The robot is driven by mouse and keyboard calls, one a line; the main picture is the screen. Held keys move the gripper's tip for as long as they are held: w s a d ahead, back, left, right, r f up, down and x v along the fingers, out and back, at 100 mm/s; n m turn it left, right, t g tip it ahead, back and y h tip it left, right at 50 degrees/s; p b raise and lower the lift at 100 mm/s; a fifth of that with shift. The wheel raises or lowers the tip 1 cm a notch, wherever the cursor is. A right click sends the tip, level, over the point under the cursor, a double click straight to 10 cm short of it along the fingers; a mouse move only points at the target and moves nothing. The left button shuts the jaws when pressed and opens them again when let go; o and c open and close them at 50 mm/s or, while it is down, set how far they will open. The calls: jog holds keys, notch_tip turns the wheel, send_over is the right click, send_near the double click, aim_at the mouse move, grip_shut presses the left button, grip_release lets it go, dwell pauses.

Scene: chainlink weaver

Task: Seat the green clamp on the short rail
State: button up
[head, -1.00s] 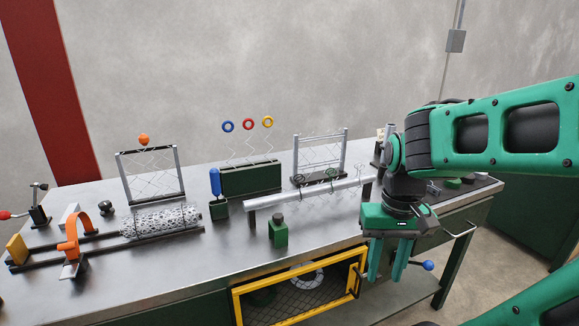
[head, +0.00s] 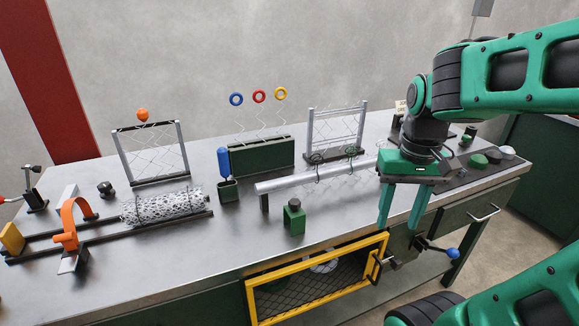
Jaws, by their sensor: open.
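A small green block with a dark knob on top (head: 293,217), which looks like the green clamp, stands upright on the metal bench near its front edge. Behind it a silver bar (head: 300,182) lies raised on dark posts; it looks like the short rail, and its right end is hidden behind my gripper. Thin wire loops hang around the bar. My gripper (head: 401,215) points down, open and empty, to the right of the green block and apart from it, in front of the bar's right end.
A mesh roll (head: 160,206) lies on dark rails at left. A yellow-framed door (head: 262,306) is below the bench edge.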

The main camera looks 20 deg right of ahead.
jog(key=w+a+r+n, duration=0.35)
jog(key=w+a, duration=0.45)
jog(key=w, duration=0.4)
jog(key=n, duration=0.2)
send_near(294, 200)
jog(key=shift+s, duration=0.2)
jog(key=shift+w+a+f, duration=0.1)
jog(key=shift+a+f, duration=0.05)
jog(key=shift+f, duration=0.1)
notch_tip(294, 200, down, 9)
jog(key=shift+r, duration=0.1)
jog(key=c, duration=1)
